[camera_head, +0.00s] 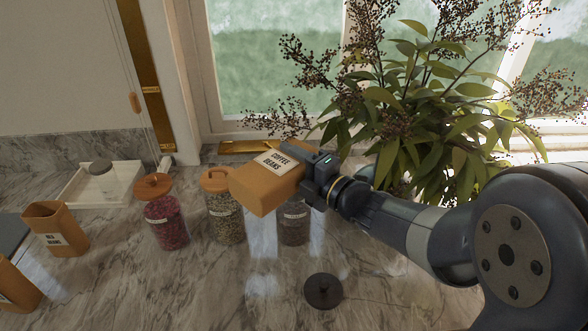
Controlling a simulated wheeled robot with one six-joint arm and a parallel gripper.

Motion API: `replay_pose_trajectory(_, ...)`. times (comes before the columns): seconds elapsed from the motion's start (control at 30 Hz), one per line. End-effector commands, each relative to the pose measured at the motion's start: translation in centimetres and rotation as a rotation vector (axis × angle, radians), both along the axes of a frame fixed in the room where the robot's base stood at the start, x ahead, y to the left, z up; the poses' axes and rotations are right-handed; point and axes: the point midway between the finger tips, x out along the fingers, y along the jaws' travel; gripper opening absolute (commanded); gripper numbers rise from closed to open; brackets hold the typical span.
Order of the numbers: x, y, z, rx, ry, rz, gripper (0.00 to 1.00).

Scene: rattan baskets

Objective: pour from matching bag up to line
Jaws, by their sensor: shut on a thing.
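My gripper (319,172) is shut on an orange-brown bag (262,190) labelled "COFFEE BEANS". The bag is tilted well over to the left, above the counter and in front of the window. Below it stands a clear jar (293,228) with dark contents and a small label; the bag hides its upper part. I cannot see the jar's rim or a fill line, nor whether anything falls from the bag. A dark round lid (323,290) lies on the counter in front of the jar.
A jar of red beans (167,222) and a jar of greenish contents (225,218) stand to the left with wooden lids. Further left are another bag (56,229), part of an orange bag (17,287) and a white tray (98,184). A leafy plant (425,110) stands behind my arm.

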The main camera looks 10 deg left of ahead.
Motion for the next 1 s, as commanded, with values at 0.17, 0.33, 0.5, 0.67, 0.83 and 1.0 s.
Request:
replay_pose_trajectory(0.17, 0.02, -0.02, 0.03, 0.004, 0.005, 0.0, 0.09)
replay_pose_trajectory(0.33, 0.04, -0.03, -0.01, 0.007, 0.01, 0.0, 0.09)
replay_pose_trajectory(0.5, 0.06, -0.04, -0.04, 0.01, 0.014, 0.0, 0.09)
replay_pose_trajectory(0.67, 0.08, -0.05, -0.07, 0.013, 0.018, 0.0, 0.09)
replay_pose_trajectory(0.83, 0.1, -0.05, -0.11, 0.016, 0.024, 0.0, 0.09)
replay_pose_trajectory(1.0, 0.12, -0.06, -0.14, 0.02, 0.029, 0.0, 0.09)
